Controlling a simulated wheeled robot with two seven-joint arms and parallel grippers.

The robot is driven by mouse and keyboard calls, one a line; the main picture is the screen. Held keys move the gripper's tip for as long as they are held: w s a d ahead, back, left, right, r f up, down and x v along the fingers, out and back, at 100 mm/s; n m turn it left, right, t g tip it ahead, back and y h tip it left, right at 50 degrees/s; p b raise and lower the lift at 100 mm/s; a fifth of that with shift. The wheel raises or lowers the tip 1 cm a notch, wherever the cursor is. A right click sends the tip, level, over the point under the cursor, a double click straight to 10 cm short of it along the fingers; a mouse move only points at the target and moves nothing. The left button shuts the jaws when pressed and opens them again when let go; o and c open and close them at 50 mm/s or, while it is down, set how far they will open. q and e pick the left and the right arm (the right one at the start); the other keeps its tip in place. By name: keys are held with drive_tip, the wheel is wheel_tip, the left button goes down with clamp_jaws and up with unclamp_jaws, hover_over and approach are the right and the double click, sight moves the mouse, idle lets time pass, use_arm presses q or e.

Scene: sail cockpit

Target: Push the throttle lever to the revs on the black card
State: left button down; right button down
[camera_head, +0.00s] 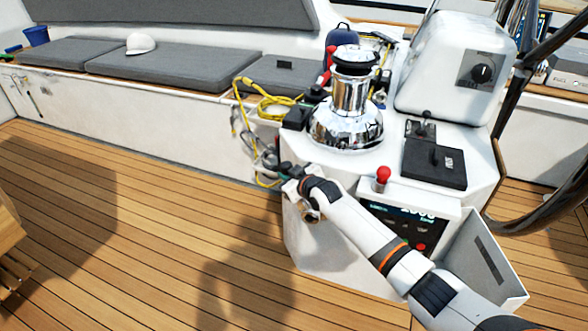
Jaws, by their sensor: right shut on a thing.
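My right gripper (286,172) reaches in from the lower right to the left side of the white console. It is shut on what looks like the throttle lever, but the fingers and the wrist hide most of it. A metal part (309,212) shows just below the wrist on the console's side. My left gripper is not in view.
A chrome winch (347,112) stands on the console above my gripper. A red-knobbed lever (382,177) and a black box (434,164) are to its right. Yellow rope (268,102) hangs by the cushions (160,68). The wooden deck (130,215) at left is clear.

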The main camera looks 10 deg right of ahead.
drive_tip(key=shift+w+a+r, duration=0.35)
drive_tip(key=shift+r, duration=0.15)
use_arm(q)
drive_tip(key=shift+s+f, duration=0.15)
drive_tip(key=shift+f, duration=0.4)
use_arm(e)
drive_tip(key=c, duration=1.3)
unclamp_jaws()
drive_tip(key=shift+o, duration=0.2)
drive_tip(key=shift+a+f, duration=0.1)
drive_tip(key=shift+f, duration=0.1)
drive_tip(key=shift+s+f, duration=0.1)
drive_tip(key=shift+s+d, duration=0.2)
drive_tip(key=shift+s, duration=0.05)
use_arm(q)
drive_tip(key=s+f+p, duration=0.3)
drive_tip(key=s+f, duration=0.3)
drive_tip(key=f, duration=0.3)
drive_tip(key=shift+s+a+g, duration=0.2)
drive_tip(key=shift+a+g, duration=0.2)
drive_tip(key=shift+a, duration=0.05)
use_arm(e)
drive_tip(key=v, duration=1.1)
drive_tip(key=shift+s+r, duration=0.2)
drive_tip(key=shift+r, duration=0.15)
